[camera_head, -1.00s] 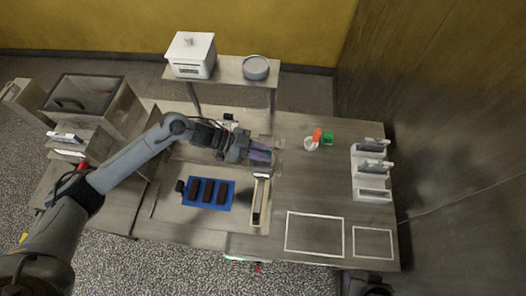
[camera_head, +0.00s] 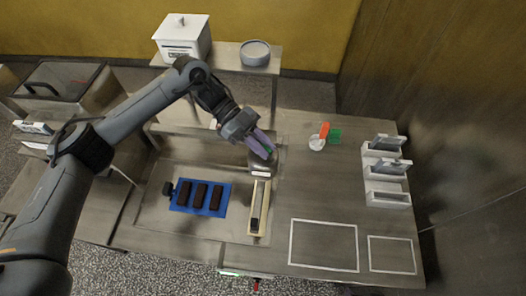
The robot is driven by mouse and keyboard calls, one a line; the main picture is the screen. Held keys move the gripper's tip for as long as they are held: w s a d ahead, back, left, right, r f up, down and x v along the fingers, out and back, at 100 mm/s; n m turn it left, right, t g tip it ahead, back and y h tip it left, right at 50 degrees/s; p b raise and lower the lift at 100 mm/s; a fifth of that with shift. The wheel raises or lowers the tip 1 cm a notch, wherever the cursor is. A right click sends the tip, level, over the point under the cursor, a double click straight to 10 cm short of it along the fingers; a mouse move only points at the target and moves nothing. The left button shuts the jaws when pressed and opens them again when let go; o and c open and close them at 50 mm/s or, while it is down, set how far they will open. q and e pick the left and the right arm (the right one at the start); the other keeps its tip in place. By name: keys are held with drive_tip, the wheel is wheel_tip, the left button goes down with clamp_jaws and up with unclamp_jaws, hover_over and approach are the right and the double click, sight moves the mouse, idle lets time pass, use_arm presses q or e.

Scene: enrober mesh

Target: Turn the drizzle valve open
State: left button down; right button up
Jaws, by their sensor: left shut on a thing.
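My left gripper (camera_head: 265,148) reaches in from the left, above the back middle of the bench. Its purple fingers point down and right and are shut on the drizzle valve, of which only a small green bit shows between the fingertips. The rest of the valve is hidden by the fingers, so how far it is turned cannot be told. A grey box with a white label (camera_head: 261,173) stands just below the fingertips. My right gripper is not in view.
A blue mat (camera_head: 226,202) with dark bars lies left of a cream tray (camera_head: 259,228) holding a dark bar. An orange and a green item (camera_head: 335,136) stand to the right. A white rack (camera_head: 388,198) is at far right. The outlined area (camera_head: 325,250) is empty.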

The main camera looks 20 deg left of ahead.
use_arm(q)
drive_tip(key=shift+w+m+g+y+b, duration=0.1)
drive_tip(key=shift+m+g+y+b, duration=0.4)
drive_tip(key=shift+m+g+b, duration=0.5)
drive_tip(key=shift+d+r+m+g+y, duration=0.1)
drive_tip(key=shift+m+g+y, duration=0.2)
drive_tip(key=shift+m+g, duration=0.35)
drive_tip(key=shift+m+g+y, duration=1.1)
drive_tip(key=shift+m+g, duration=0.25)
drive_tip(key=shift+m, duration=0.1)
drive_tip(key=shift+m+g+y+b, duration=0.4)
drive_tip(key=shift+m+g+y, duration=0.2)
drive_tip(key=shift+m, duration=0.1)
drive_tip(key=shift+m+g+y+b, duration=0.4)
drive_tip(key=shift+m+y+b, duration=0.05)
drive_tip(key=shift+m+y, duration=0.15)
drive_tip(key=c, duration=1.2)
unclamp_jaws()
drive_tip(key=shift+o, duration=0.2)
